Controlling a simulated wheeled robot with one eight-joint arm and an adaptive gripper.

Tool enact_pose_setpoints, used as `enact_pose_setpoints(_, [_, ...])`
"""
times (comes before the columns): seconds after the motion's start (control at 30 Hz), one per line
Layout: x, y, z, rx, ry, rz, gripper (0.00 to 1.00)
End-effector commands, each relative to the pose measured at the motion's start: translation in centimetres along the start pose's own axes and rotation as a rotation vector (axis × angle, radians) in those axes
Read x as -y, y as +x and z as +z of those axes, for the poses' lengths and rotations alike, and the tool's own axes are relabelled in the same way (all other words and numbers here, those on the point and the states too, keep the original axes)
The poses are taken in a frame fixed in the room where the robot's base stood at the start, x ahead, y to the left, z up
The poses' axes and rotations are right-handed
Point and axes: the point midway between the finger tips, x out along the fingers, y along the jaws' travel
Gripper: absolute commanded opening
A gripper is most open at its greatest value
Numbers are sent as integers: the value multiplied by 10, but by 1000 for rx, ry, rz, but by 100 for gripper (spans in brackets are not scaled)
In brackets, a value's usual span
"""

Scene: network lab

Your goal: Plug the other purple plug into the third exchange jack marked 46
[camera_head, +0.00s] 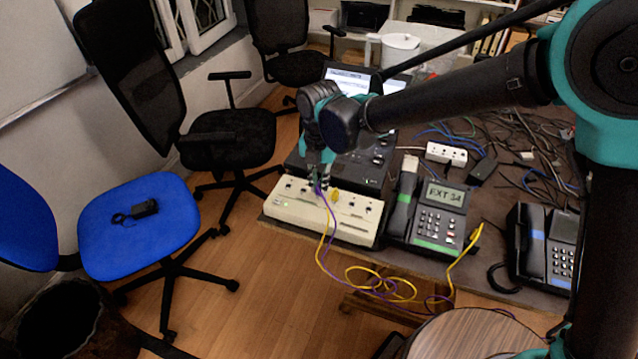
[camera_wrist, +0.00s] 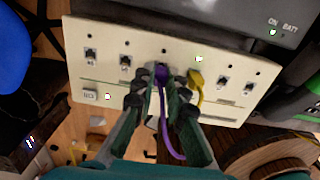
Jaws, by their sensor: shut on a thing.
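My gripper (camera_head: 317,176) is over the cream exchange box (camera_head: 352,234) and is shut on the purple plug (camera_wrist: 162,75). In the wrist view my gripper (camera_wrist: 160,92) has a finger on each side of the plug. The plug is at the third jack position from the left; how deep it sits cannot be told, and the jack is hidden behind it. A purple cable (camera_wrist: 168,138) trails down from it. A yellow plug (camera_wrist: 196,77) is in the position just to its right. Empty jacks show on both sides. The number 46 is not readable.
A grey phone showing EXT 34 (camera_head: 440,217) stands right of the exchange, with a second phone (camera_head: 556,254) farther right. A dark device (camera_head: 371,165) is behind the exchange. Yellow and purple cables (camera_head: 375,284) hang over the table's front edge. A blue chair (camera_head: 130,232) is at left.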

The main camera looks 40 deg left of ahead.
Motion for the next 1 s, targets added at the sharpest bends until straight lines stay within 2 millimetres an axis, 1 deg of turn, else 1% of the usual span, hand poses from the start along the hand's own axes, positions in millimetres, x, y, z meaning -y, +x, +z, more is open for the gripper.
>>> enact_pose_setpoints(0.47, [0, 6, 0, 0, 0, 0, 0])
enact_pose_setpoints(0.5, [0, 6, 0, 0, 0, 0, 16])
enact_pose_setpoints(0.67, [0, 6, 0, 0, 0, 0, 36])
enact_pose_setpoints(1.0, [0, 4, 0, 0, 0, 0, 37])
